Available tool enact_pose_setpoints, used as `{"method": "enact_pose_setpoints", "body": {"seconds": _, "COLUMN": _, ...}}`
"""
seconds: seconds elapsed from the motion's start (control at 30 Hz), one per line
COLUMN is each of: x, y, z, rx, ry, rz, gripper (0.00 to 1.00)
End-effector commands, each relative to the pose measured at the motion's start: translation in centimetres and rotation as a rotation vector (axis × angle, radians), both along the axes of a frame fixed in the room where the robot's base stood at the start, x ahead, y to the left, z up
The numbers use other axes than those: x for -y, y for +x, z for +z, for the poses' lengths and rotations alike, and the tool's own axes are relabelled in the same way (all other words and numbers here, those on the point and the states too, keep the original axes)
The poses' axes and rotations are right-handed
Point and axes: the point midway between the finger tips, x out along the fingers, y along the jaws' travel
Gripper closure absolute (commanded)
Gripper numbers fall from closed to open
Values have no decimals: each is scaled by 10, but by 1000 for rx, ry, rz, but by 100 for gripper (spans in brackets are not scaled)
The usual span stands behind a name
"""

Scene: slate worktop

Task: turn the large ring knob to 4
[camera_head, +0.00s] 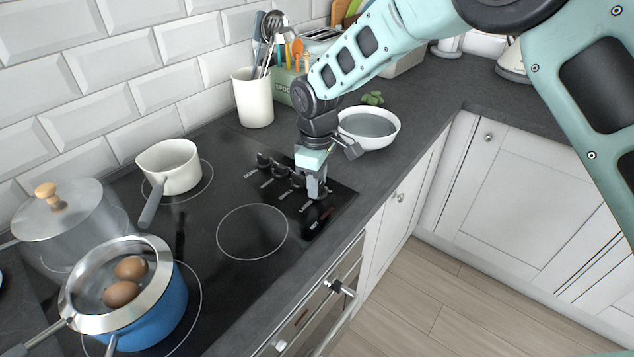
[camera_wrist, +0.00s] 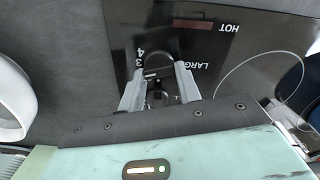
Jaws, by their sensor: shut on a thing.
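The large ring knob (camera_wrist: 158,73) is a dark knob on the black control strip, between the fingertips of my gripper (camera_wrist: 160,69) in the wrist view. The printed digits 3 and 4 and part of the word LARGE show upside down around it. Its pointer direction is too dark to read. In the head view my gripper (camera_head: 316,190) points down over the near end of the knob row and hides most of this knob. My gripper is shut on the knob.
Other dark knobs (camera_head: 264,160) run in a row toward the wall. A white bowl (camera_head: 370,128) stands right behind my gripper. A white saucepan (camera_head: 169,166) and a blue pot (camera_head: 150,310) with eggs stand on the hob. The front ring (camera_head: 252,231) is bare.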

Motion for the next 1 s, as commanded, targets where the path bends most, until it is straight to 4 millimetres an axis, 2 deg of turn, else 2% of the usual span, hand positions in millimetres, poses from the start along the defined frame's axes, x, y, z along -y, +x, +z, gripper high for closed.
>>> {"method": "enact_pose_setpoints", "body": {"seconds": 0.6, "x": 1, "y": 3, "z": 2, "rx": 4, "ry": 1, "rz": -563, "gripper": 89}}
{"method": "enact_pose_setpoints", "body": {"seconds": 1.0, "x": 2, "y": 4, "z": 2, "rx": 3, "ry": 2, "rz": -775, "gripper": 89}}
